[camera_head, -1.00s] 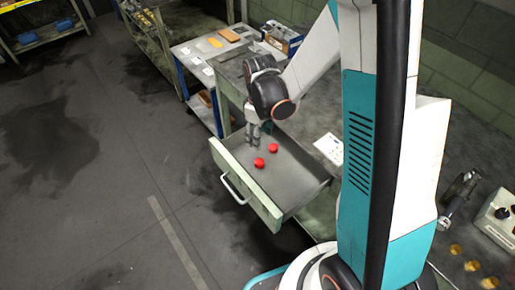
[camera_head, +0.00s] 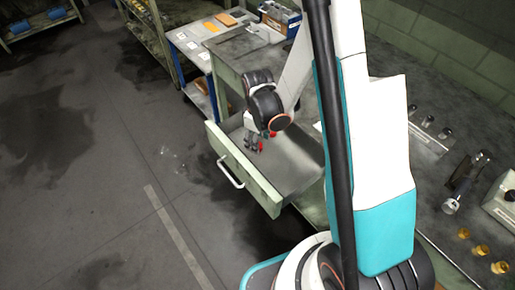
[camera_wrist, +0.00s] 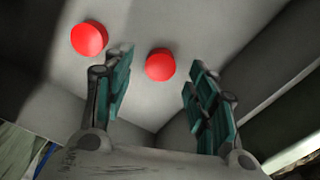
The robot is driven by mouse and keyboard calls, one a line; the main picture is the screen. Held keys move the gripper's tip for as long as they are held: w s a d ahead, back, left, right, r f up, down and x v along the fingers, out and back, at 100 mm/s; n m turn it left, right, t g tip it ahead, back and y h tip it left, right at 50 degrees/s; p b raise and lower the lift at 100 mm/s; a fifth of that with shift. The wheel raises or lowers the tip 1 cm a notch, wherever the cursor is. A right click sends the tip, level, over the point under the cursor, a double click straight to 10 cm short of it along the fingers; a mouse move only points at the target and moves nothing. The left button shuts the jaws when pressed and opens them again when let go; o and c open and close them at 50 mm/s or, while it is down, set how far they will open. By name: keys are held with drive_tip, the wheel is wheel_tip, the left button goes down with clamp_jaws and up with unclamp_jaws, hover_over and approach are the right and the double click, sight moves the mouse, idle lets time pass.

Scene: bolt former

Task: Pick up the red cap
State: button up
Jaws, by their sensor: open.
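Two red caps lie on the floor of an open drawer (camera_head: 290,182). In the wrist view one red cap (camera_wrist: 160,65) lies in the gap between the fingers, out beyond the tips or near them; I cannot tell the exact depth. The other red cap (camera_wrist: 89,39) lies to the left, outside the left finger. In the head view the caps (camera_head: 272,134) are partly hidden by my gripper (camera_head: 253,147), which points down into the drawer. My gripper is open and empty, and its teal-padded fingers (camera_wrist: 160,88) stand apart.
The drawer's front panel with its handle (camera_head: 231,173) and its side walls surround the gripper. A workbench with several brass pieces (camera_head: 482,249) and dark fittings is at the right. A cart with papers (camera_head: 195,45) stands behind. The drawer's near part is clear.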

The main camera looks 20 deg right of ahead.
wheel_tip(320, 180, down, 3)
drive_tip(key=shift+r+b, duration=0.15)
drive_tip(key=shift+b, duration=0.2)
drive_tip(key=shift+r, duration=0.1)
drive_tip(key=shift+c, duration=0.4)
drive_tip(key=c, duration=0.7)
wheel_tip(320, 180, up, 20)
drive_tip(key=p, duration=0.7)
